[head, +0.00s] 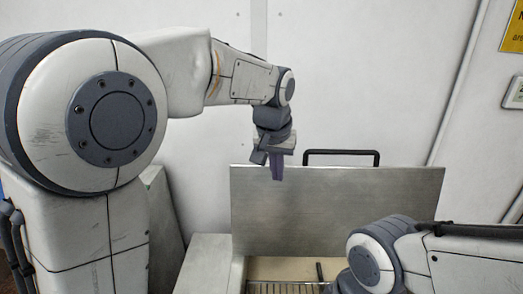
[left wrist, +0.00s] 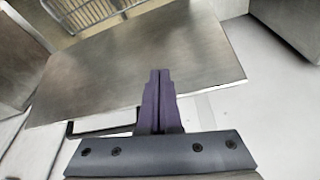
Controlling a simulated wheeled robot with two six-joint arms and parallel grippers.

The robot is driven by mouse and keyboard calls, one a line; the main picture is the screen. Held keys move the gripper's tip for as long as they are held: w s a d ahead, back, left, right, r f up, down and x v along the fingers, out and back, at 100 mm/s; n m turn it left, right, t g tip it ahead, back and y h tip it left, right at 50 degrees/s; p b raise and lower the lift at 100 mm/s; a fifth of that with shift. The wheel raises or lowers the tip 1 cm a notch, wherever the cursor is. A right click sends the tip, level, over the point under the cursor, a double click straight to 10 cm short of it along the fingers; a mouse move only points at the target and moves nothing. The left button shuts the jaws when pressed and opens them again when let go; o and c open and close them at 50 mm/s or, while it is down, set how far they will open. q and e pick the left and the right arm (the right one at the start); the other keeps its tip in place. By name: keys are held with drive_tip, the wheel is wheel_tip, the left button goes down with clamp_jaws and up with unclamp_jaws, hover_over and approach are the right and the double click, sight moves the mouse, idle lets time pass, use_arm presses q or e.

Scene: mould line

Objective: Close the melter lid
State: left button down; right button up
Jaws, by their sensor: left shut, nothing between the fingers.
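The melter lid (head: 335,205) is a flat brushed-metal panel standing raised in the head view, with a black bar handle (head: 341,153) at its top edge. In the left wrist view the lid (left wrist: 140,65) fills the middle, and part of the handle (left wrist: 100,124) shows past its edge. My left gripper (head: 277,175) is shut and empty, its purple fingers pointing down at the lid's upper left edge. The shut fingers (left wrist: 160,75) overlap the lid's edge in the left wrist view; I cannot tell whether they touch it. My right gripper is not in view.
My right arm crosses the lower right of the head view, covering the lid's lower right corner. A white wall (head: 370,70) rises behind.

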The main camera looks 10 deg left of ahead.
use_arm(q)
drive_tip(key=w+a+r+n+t+y, duration=0.1)
drive_tip(key=w+a+r+n, duration=0.3)
drive_tip(key=w+a, duration=0.5)
drive_tip(key=w+f+m+p, duration=0.1)
drive_tip(key=w+f+p, duration=0.3)
drive_tip(key=f, duration=0.4)
drive_tip(key=s, duration=0.1)
drive_tip(key=s+p, duration=0.1)
drive_tip(key=s, duration=0.1)
drive_tip(key=shift+s+d+r+p, duration=0.15)
drive_tip(key=shift+s+r+p, duration=0.15)
drive_tip(key=shift+r, duration=0.1)
drive_tip(key=shift+w, duration=0.1)
